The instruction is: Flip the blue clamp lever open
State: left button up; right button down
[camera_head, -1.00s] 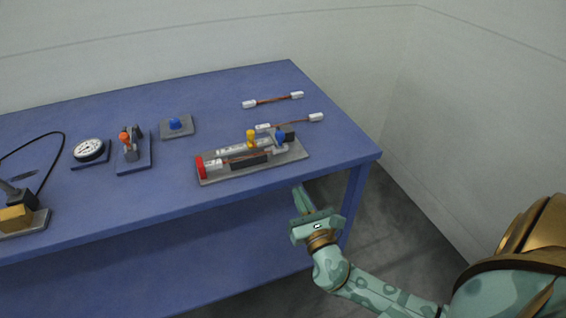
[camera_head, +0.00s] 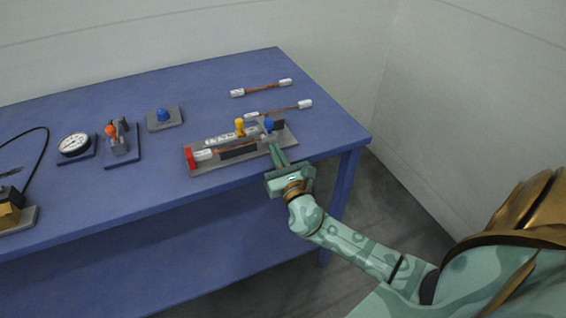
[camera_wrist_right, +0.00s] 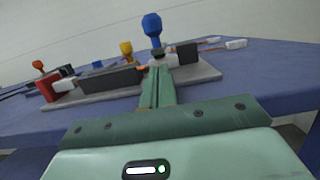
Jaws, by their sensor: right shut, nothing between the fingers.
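The blue clamp lever (camera_head: 269,125) has a rounded blue knob and stands near the right end of a grey fixture plate (camera_head: 208,167). My right gripper (camera_head: 276,146) is shut and empty, at the front edge of the plate and just in front of the lever. In the right wrist view its fingers (camera_wrist_right: 157,75) lie together, pointing at the lever's base; whether they touch it I cannot tell. My left gripper is not in view.
On the same plate are a yellow knob (camera_head: 239,127), a red end piece (camera_head: 190,158) and a dark block (camera_head: 279,124). Two cables with white ends (camera_head: 285,83) lie behind. A gauge (camera_head: 74,144), an orange-knobbed clamp (camera_head: 111,131) and a blue button (camera_head: 163,115) stand left.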

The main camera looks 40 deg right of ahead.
jog(key=shift+x, duration=0.95)
